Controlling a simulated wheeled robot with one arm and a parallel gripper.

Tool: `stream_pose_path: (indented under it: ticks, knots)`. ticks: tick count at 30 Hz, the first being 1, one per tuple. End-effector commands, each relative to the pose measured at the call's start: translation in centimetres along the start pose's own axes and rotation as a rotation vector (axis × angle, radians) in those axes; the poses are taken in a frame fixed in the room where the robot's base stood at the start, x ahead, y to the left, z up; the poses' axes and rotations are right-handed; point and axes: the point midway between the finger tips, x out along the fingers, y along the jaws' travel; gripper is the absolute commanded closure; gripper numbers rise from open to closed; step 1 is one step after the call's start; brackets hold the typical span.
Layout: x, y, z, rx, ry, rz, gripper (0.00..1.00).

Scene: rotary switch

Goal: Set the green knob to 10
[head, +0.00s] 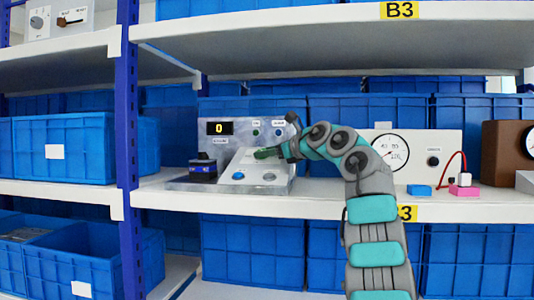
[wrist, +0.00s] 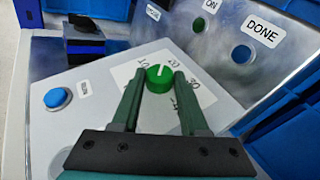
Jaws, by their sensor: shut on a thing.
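The green knob (wrist: 160,77) sits on a white dial plate on the sloped panel (wrist: 85,130) in the wrist view. Its white pointer line points roughly up in that view. Numbers are printed around it, partly covered by the fingers and hard to read. My gripper (wrist: 159,80) has one finger on each side of the knob and is shut on it. In the head view my gripper (head: 262,154) reaches the panel from the right, and the knob cannot be told apart from the fingers. The display (head: 219,128) reads 0.
A blue button (wrist: 56,97) is on the panel left of the knob. A green ON button (wrist: 198,25) and a blue DONE button (wrist: 241,52) are on the back panel. A dark block-like device (head: 203,168) stands at the panel's left. A gauge (head: 391,152) is farther right.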

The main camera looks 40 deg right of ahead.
Motion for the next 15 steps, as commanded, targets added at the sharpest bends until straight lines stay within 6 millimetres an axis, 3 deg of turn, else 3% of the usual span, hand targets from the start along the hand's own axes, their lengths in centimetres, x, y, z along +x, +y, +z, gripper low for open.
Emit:
stream_pose_path:
  ticks: [3, 4, 11, 15]
  knots:
    - [-0.08, 0.02, 0.28, -0.001, -0.005, -0.002, 1.00]
    - [-0.08, 0.01, 0.29, -0.002, -0.005, -0.002, 0.53]
    - [-0.05, 0.00, 0.16, -0.001, -0.003, -0.001, 0.27]
    - [-0.03, 0.00, 0.12, -0.001, -0.002, -0.001, 0.27]
